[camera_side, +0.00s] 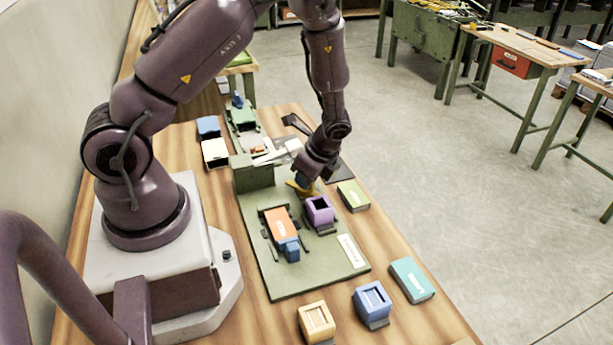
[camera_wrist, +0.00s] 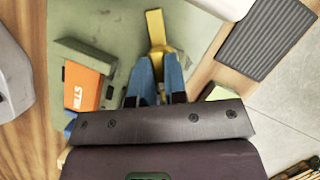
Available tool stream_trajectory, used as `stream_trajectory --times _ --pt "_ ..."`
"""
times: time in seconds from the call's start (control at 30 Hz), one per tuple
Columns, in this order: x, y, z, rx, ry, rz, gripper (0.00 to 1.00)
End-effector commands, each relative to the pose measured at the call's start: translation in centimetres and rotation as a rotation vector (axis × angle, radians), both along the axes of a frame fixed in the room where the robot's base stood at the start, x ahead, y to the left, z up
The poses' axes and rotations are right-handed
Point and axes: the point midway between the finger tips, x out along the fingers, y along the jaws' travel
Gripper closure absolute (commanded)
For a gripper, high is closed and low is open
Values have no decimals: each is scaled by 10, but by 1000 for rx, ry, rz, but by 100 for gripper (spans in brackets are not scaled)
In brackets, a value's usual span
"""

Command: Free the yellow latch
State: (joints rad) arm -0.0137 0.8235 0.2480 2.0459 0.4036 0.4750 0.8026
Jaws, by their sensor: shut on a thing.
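The yellow latch (camera_wrist: 155,29) extends from between my blue fingertips in the wrist view. In the side view a small part of the latch (camera_side: 294,186) shows under my gripper (camera_side: 304,183), at the far part of the green board (camera_side: 290,287). In the wrist view my gripper (camera_wrist: 157,66) is closed on the latch, with one finger on each side. The fingers hide the latch's near end. I cannot tell how the latch is attached.
An orange box with a blue end (camera_side: 281,228) and a purple open box (camera_side: 320,211) stand on the board near my gripper. A green block (camera_side: 253,173) rises at its far left. Yellow (camera_side: 316,321), blue (camera_side: 372,301), teal (camera_side: 411,279) and green (camera_side: 353,195) boxes lie around the board.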

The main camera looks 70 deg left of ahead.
Motion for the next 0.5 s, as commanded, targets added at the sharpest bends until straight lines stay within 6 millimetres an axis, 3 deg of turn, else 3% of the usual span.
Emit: stream_trajectory --times 0.5 --pt "2 1 0 -2 1 492 100"
